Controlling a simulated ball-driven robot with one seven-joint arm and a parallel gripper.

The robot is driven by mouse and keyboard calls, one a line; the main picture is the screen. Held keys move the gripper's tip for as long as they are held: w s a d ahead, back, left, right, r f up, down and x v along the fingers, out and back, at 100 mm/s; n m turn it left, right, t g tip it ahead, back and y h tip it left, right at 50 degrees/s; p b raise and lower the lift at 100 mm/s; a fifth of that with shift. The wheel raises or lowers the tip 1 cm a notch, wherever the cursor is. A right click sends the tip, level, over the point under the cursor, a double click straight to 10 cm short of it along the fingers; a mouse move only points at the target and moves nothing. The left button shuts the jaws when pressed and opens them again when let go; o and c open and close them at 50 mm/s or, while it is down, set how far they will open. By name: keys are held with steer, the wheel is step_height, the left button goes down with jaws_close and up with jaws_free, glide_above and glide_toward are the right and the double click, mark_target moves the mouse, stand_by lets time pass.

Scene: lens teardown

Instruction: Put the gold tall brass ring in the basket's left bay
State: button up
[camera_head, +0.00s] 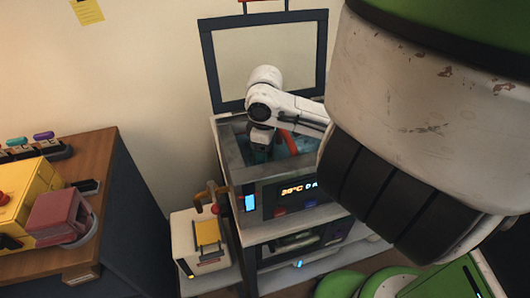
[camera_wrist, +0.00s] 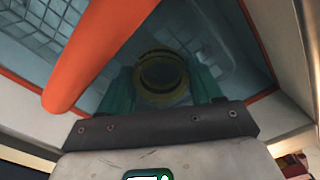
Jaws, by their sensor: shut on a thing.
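My gripper (camera_head: 260,150) reaches down into the open tank of a boxy machine in the head view. In the wrist view its two green fingers (camera_wrist: 162,82) are shut on the gold ring (camera_wrist: 160,97), one on each side of it. The ring's dark opening faces the camera. The basket (camera_wrist: 55,18) shows as pale wire mesh inside the tank, beyond the fingers. I cannot tell which bay the ring is over, or whether it touches the basket floor. The ring is hidden in the head view.
A thick orange bar (camera_wrist: 100,45) crosses close to the left of my fingers; it also shows in the head view (camera_head: 289,142). The tank machine (camera_head: 285,196) has a lit display and a raised framed lid (camera_head: 265,58) behind. A small white box (camera_head: 200,245) stands left.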

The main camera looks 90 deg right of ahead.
steer(key=shift+f, duration=0.15)
steer(key=o, duration=1.1)
step_height(320, 180, up, 12)
steer(key=shift+r+p, duration=0.2)
steer(key=shift+p, duration=0.5)
